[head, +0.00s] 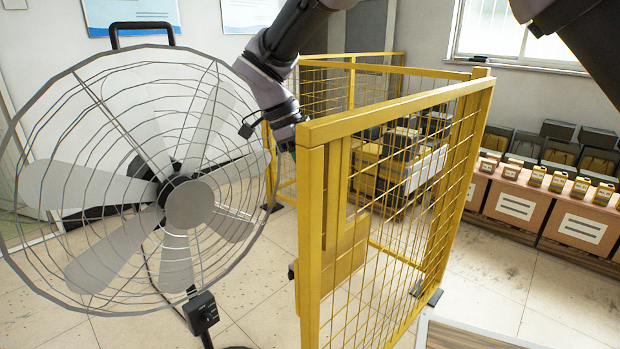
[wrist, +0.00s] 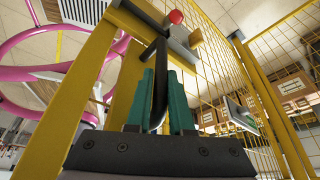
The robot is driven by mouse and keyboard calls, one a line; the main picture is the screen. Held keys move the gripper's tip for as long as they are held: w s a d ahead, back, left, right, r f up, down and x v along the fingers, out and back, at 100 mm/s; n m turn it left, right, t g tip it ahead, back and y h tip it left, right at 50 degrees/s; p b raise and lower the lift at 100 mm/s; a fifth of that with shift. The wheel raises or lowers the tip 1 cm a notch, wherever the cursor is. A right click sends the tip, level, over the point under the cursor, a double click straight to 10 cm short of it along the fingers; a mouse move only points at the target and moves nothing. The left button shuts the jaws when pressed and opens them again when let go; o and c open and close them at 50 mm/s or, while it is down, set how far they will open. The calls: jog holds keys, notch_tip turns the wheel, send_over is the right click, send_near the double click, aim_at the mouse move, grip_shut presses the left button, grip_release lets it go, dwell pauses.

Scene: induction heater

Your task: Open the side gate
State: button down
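The yellow mesh side gate (head: 398,115) stands in the middle of the head view, its near upright post (head: 311,240) closest to me. A yellow plate (head: 345,255) is on its near end. In the wrist view the yellow post (wrist: 95,70) rises at the left, with a black bar handle (wrist: 159,70) beside it. My gripper (wrist: 165,95) has its teal fingers on both sides of this handle, with little or no gap. In the head view the gripper is hidden behind the gate's near top corner. I cannot tell whether the gate is latched.
A large grey fan (head: 188,203) stands just left of the gate, close to my arm. Yellow fencing (head: 350,85) stands behind. Boxes with bottles (head: 515,205) line the right wall. A red knob (wrist: 175,17) sits near the handle. Floor (head: 485,270) right of the gate is clear.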

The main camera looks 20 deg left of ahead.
jog(key=c, duration=0.8)
grip_release()
jog(key=w+v, duration=0.1)
jog(key=v, duration=0.9)
jog(key=shift+s+r, duration=0.35)
jog(key=shift+s, duration=0.1)
jog(key=shift+a, duration=0.1)
